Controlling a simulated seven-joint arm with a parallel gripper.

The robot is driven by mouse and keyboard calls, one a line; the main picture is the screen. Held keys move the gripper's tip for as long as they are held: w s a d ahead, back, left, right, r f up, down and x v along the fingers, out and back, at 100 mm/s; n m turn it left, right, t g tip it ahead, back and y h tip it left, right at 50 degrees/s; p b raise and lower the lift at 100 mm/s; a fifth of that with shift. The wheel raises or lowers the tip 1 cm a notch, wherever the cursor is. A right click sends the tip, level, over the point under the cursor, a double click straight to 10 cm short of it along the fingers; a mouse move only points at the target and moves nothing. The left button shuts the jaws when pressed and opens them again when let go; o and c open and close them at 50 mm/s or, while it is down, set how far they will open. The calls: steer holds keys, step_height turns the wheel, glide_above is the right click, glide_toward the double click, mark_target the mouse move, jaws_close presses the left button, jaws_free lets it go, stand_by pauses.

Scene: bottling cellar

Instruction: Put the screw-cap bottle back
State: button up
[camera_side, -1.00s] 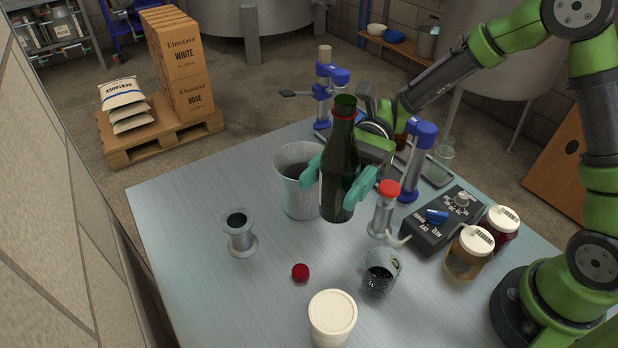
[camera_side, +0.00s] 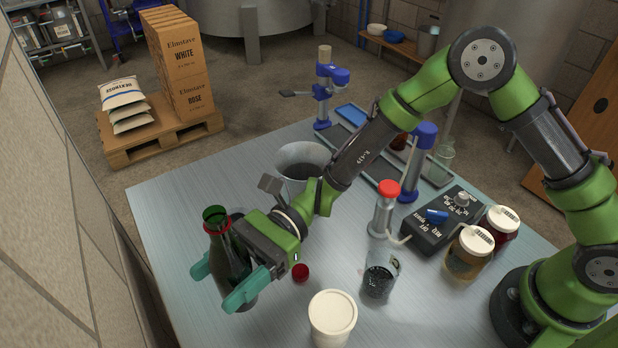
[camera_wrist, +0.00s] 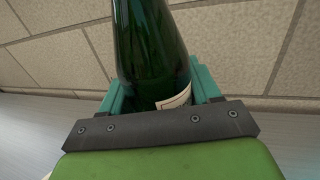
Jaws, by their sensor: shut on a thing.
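The dark green bottle (camera_side: 219,245), with a red ring below its open mouth, is upright or slightly tilted near the table's left edge. My gripper (camera_side: 226,282) is shut on its body with teal fingers. I cannot tell whether its base touches the table. In the wrist view the bottle (camera_wrist: 150,45) stands between both fingers (camera_wrist: 160,92), and part of a pale label shows. A red screw cap (camera_side: 301,272) lies on the table just right of my gripper.
A metal bucket (camera_side: 301,152) stands behind my wrist. A white-lidded tub (camera_side: 332,312), a glass (camera_side: 380,277) and a red-topped dispenser (camera_side: 385,212) stand to the right, near a control box (camera_side: 441,222) and jars. The table's front left looks clear.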

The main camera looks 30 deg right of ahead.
step_height(320, 180, down, 7)
steer(key=shift+f, duration=0.2)
stand_by(0.4)
steer(key=o, duration=1.4)
steer(key=shift+f, duration=0.15)
